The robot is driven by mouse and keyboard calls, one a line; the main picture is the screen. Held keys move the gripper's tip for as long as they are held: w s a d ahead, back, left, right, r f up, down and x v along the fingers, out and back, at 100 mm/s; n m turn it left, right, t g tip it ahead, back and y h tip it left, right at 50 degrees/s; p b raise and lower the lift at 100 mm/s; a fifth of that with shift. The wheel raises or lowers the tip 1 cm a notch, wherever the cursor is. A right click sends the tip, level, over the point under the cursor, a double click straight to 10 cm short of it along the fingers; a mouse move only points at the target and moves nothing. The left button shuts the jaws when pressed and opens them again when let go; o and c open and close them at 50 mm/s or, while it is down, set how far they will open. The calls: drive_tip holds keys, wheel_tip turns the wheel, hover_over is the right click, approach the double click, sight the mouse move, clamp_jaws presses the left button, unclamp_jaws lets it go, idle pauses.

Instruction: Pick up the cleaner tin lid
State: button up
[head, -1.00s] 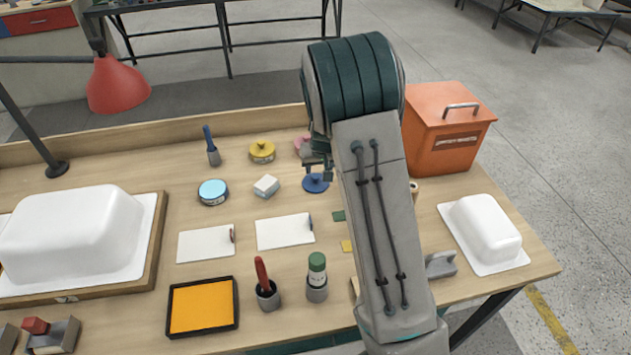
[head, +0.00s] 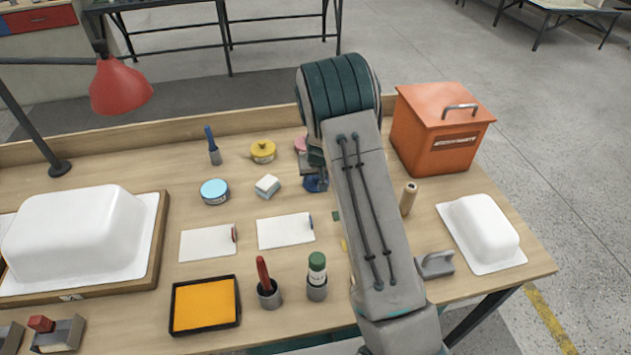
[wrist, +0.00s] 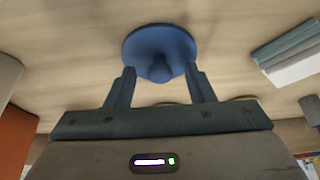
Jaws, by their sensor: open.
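The blue lid (head: 312,185), a round disc, lies on the bench in the head view, partly hidden by my arm. In the wrist view the blue lid (wrist: 160,45) lies just beyond my fingertips, its knob facing me. My gripper (wrist: 160,76) is open, with a finger on each side of the knob and visible space between. I cannot tell whether the fingertips touch the lid. A light blue round tin (head: 215,191) stands to the left on the bench.
A yellow tin with a knob (head: 263,151) and a pink item (head: 301,144) stand behind the lid. A white-and-grey block (head: 267,187) is left of it. An orange bin (head: 440,130) stands to the right, with a wooden-coloured cylinder (head: 408,199) in front.

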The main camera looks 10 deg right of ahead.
drive_tip(key=c, duration=1.1)
clamp_jaws()
drive_tip(key=shift+r, duration=0.1)
